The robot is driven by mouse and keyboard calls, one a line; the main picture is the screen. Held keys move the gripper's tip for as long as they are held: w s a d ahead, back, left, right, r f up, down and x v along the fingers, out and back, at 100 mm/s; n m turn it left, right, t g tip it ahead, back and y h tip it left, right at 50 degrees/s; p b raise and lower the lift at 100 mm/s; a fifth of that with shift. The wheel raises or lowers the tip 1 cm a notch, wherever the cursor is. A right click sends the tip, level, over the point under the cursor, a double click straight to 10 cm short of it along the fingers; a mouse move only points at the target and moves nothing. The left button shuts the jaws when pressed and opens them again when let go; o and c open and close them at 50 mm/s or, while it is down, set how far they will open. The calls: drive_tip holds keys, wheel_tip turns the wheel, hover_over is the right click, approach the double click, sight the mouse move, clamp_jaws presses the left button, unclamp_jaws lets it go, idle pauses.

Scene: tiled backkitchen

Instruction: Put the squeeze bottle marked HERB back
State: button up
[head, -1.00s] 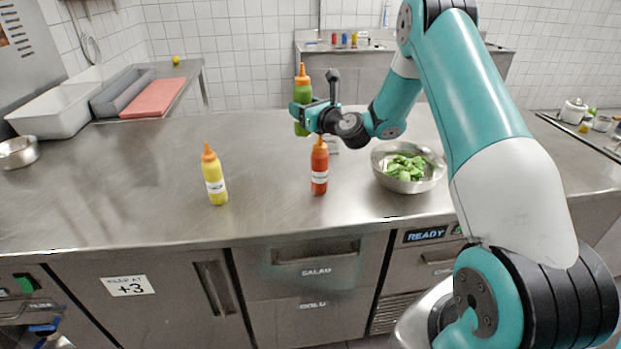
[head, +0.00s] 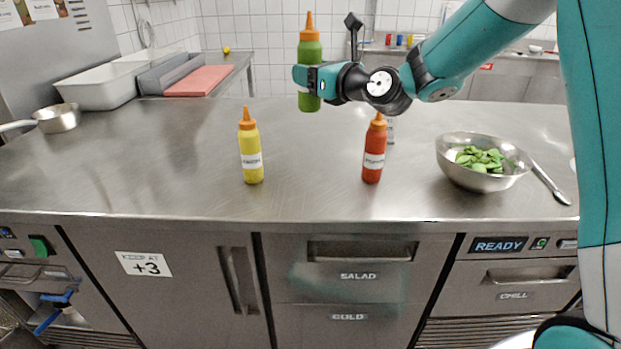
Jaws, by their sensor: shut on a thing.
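The green squeeze bottle (head: 309,52) with an orange nozzle is held upright in my gripper (head: 308,80), above the back part of the steel counter. The gripper is shut around its lower half, and no label on it can be read. A yellow squeeze bottle (head: 250,150) stands on the counter to the lower left of it. A red squeeze bottle (head: 374,152) stands to the lower right, under my wrist. Both have white labels too small to read surely.
A steel bowl of green leaves (head: 462,176) stands at right, with a utensil (head: 549,182) beside it. A pan (head: 58,118), white tub (head: 101,88) and red board (head: 198,80) are at left. The counter (head: 310,190) between the yellow and red bottles is clear.

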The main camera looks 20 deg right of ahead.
wheel_tip(320, 180, down, 18)
drive_tip(key=b, duration=0.4)
drive_tip(key=shift+f+b, duration=0.15)
drive_tip(key=shift+b, duration=0.15)
drive_tip(key=shift+f, duration=0.15)
drive_tip(key=o, duration=0.6)
